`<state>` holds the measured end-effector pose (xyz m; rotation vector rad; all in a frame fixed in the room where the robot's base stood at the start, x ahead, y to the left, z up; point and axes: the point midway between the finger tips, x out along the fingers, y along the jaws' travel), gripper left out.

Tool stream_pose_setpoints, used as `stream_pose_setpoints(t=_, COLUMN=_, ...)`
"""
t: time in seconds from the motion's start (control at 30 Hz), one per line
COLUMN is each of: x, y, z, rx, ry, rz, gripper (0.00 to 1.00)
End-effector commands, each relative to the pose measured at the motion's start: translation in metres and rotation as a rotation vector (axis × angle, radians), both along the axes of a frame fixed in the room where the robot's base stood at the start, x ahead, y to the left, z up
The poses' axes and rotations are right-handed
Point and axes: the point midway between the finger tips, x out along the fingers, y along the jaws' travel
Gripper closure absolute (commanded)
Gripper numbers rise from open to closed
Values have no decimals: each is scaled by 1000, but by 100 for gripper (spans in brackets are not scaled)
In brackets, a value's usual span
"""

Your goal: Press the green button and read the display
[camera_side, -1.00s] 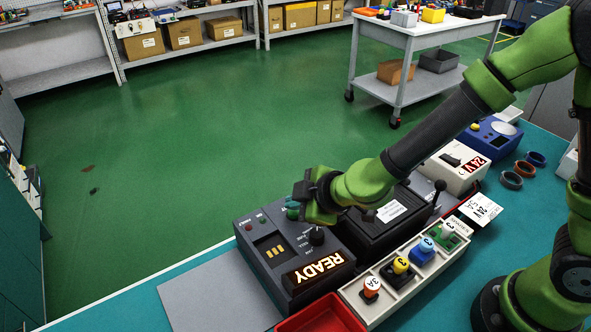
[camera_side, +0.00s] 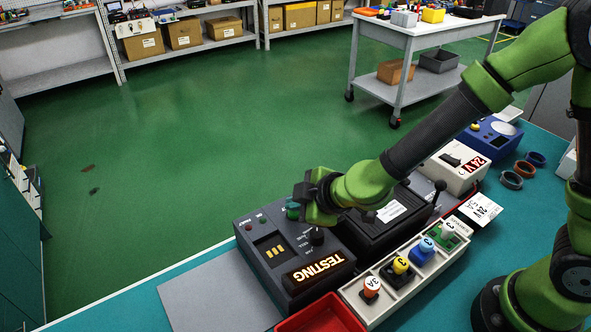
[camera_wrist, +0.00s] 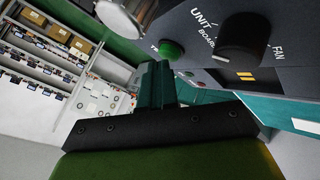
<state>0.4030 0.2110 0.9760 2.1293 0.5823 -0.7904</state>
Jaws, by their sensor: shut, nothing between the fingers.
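The dark grey test box (camera_side: 262,222) stands on the teal bench, with a display (camera_side: 319,268) on its front that reads "TESTING" in lit letters. My gripper (camera_side: 296,208) is shut and empty, over the back right corner of the box. In the wrist view, the green button (camera_wrist: 172,49) sits on the box's panel just beyond my fingertips (camera_wrist: 158,68). I cannot tell from these views whether the fingertips touch it. A black knob (camera_wrist: 243,40) stands to the right of the button; this knob also shows in the side view (camera_side: 317,236).
A white tray (camera_side: 352,296) of several colour-capped parts lies in front of the box. A red bin (camera_side: 318,318) is at the bench's front edge. A black unit (camera_side: 385,222) stands right of the box. A grey mat (camera_side: 215,300) to the left is bare.

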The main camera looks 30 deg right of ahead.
Motion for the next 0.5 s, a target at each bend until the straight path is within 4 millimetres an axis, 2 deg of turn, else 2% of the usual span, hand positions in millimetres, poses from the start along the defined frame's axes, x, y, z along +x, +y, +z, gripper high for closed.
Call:
stream_pose_setpoints(t=0.2, x=0, y=0, z=11, rx=1, ry=-2, rz=1, gripper=100)
stream_pose_setpoints(t=0.5, x=0, y=0, z=13, rx=0, ry=-1, rz=1, gripper=100)
